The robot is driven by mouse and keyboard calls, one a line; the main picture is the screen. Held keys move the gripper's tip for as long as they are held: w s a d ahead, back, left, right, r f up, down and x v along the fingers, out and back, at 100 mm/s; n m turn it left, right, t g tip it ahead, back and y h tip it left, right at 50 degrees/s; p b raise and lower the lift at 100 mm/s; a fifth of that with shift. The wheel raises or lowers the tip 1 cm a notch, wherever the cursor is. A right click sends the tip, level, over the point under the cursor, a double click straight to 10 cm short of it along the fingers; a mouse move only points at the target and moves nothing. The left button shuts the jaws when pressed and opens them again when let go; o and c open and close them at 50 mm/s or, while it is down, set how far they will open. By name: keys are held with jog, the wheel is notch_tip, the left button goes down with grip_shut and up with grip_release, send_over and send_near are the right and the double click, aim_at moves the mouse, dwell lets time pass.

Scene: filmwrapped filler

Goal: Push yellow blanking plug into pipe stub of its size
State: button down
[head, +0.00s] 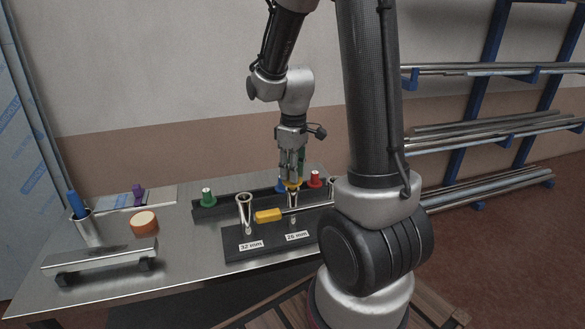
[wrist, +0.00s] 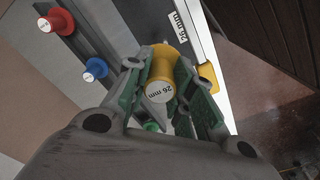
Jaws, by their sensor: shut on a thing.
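My gripper (head: 291,176) is shut on the yellow plug (head: 293,186), just above the middle pipe stub (head: 293,201) behind the 26 mm label (head: 298,236). In the wrist view the yellow plug (wrist: 161,68) sits between the green-padded fingers of my gripper (wrist: 168,88), and its end face reads 26 mm. Its wider yellow rim lies beyond the fingers. The plug looks roughly in line with the stub. I cannot tell whether it touches the stub's mouth. The stub is hidden behind the plug in the wrist view.
A wider stub (head: 244,210) stands left, at the 32 mm label; another (head: 332,183) is partly hidden by my arm. A yellow block (head: 268,216) lies between the labelled stubs. Green (head: 208,199), blue (head: 281,186) and red (head: 315,179) plugs stand behind. The front-left bench holds a metal bar (head: 100,258).

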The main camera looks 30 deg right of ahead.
jog(key=shift+f, duration=1.2)
jog(key=c, duration=0.7)
grip_release()
jog(key=shift+r, duration=0.1)
jog(key=shift+r, duration=3.95)
